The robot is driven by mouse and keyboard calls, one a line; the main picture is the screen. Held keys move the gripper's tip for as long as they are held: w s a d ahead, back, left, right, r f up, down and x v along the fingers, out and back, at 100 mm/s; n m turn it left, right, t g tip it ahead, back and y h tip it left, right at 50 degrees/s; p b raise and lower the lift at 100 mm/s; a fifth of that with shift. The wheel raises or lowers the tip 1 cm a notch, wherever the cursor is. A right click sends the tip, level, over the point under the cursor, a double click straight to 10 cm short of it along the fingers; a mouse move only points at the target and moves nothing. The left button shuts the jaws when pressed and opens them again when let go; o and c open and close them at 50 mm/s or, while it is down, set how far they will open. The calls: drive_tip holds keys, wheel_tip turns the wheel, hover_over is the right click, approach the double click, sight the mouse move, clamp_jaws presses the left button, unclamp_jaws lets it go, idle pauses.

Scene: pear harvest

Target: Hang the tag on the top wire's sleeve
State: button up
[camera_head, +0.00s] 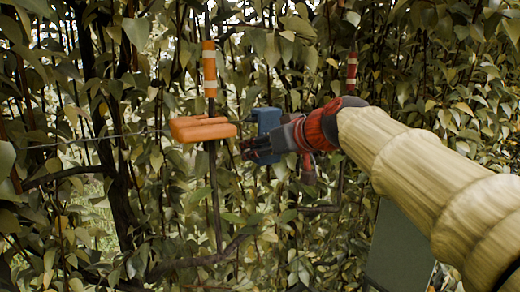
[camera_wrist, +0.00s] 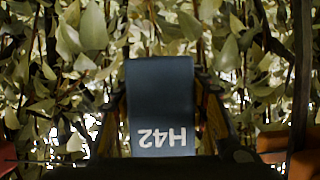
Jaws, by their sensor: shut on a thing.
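A blue tag (camera_head: 268,122) is held in my gripper (camera_head: 255,148), just right of the post. In the wrist view the tag (camera_wrist: 160,95) hangs between the two dark fingers, with white "H42" upside down. An orange block-like piece (camera_head: 202,129), which looks like the sleeve, sits by the post where a thin wire (camera_head: 95,140) comes in from the left. The tag is to the right of this piece with a small gap in the picture; depth is hard to judge. An orange part (camera_wrist: 285,140) shows at the wrist view's right edge.
A thin dark post (camera_head: 214,190) with an orange and white band (camera_head: 209,70) stands left of my gripper. A red and white banded post (camera_head: 351,70) is farther back. Dense leaves and branches surround everything. A grey-green panel (camera_head: 398,250) is at lower right.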

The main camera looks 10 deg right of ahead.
drive_tip(key=o, duration=1.2)
drive_tip(key=shift+o, duration=0.2)
